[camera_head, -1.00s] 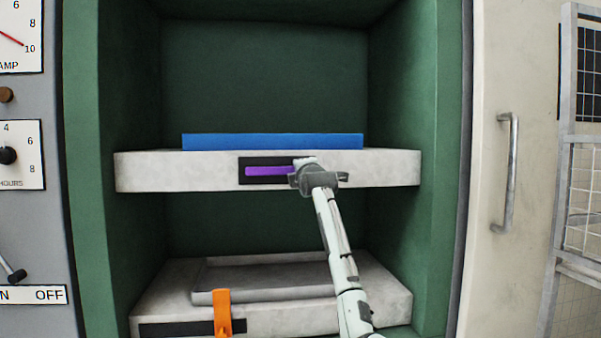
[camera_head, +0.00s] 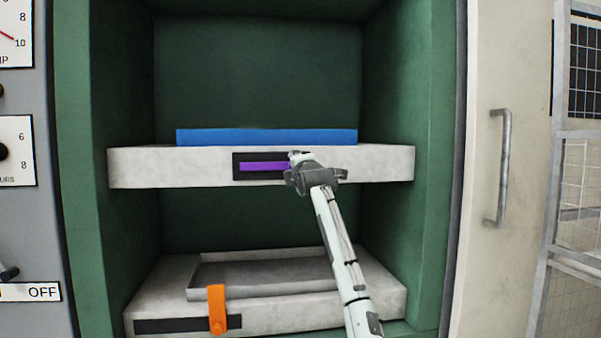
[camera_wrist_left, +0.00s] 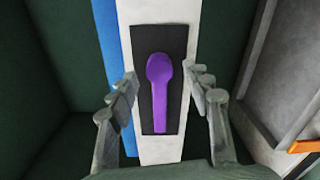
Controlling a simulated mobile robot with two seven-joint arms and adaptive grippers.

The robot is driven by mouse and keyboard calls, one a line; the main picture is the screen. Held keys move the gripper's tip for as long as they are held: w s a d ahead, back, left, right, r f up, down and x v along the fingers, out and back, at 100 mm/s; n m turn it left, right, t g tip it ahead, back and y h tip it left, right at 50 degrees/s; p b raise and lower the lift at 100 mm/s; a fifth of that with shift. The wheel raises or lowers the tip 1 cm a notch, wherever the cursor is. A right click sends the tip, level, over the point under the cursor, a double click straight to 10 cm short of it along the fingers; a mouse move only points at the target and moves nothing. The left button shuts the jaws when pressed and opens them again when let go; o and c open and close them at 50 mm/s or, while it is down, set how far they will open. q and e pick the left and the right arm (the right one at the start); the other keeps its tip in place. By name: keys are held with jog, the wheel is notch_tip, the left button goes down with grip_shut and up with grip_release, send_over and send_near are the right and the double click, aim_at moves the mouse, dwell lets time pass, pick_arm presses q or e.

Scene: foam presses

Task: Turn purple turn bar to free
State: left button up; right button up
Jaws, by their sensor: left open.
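The purple turn bar (camera_head: 262,167) lies level on a black plate (camera_head: 243,178) on the front of the upper pale shelf (camera_head: 170,168). My left gripper (camera_head: 300,165) is in front of its right end and hides that part in the head view. In the left wrist view the whole purple bar (camera_wrist_left: 160,100) shows, with its round end and narrower handle. The open fingers of my left gripper (camera_wrist_left: 163,85) stand on either side of the bar, with a gap on each side. My right gripper is not in view.
A blue slab (camera_head: 265,137) lies on the upper shelf. Below, an orange turn bar (camera_head: 217,310) points upright in front of a grey tray (camera_head: 193,293) on the lower shelf. Green walls (camera_head: 85,200) enclose both shelves. A door with a metal handle (camera_head: 500,170) is at right.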

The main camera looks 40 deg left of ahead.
pick_arm(q)
jog(key=v, duration=0.8)
jog(key=shift+s+d, duration=0.2)
